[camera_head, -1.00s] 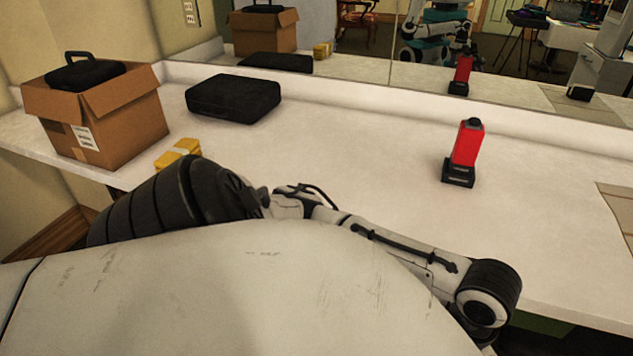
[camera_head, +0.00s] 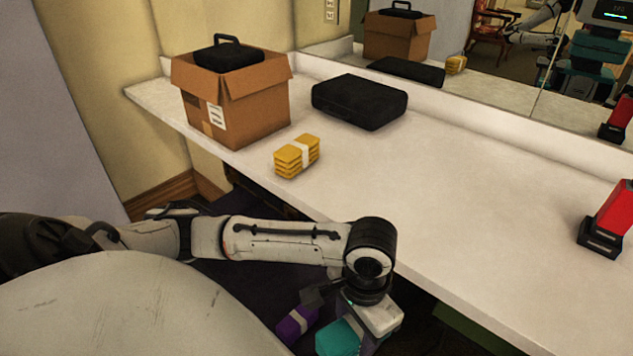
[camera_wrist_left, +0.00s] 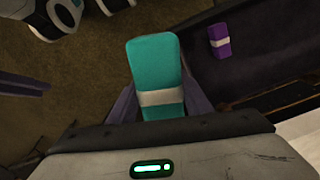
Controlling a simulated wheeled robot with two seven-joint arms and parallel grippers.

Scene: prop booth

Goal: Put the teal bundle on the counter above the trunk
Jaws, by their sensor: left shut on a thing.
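The teal bundle (camera_wrist_left: 153,65), with a pale band around it, is between the fingers of my left gripper (camera_wrist_left: 158,105) in the wrist view. The gripper is shut on it. In the head view the teal bundle (camera_head: 338,338) shows at the bottom, below the wrist and in front of the counter's (camera_head: 440,210) front edge, lower than its top. The trunk (camera_head: 262,283) is a dark, purplish area under the counter, partly hidden by my left arm. A purple bundle (camera_head: 294,326) with a pale band lies in it. My right gripper is not in view.
On the counter stand a cardboard box (camera_head: 250,110) holding a black case (camera_head: 228,57), a flat black case (camera_head: 360,101), a yellow banded bundle (camera_head: 297,157) and a red device on a black base (camera_head: 608,222). The counter's middle is clear. A mirror (camera_head: 500,60) runs behind.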

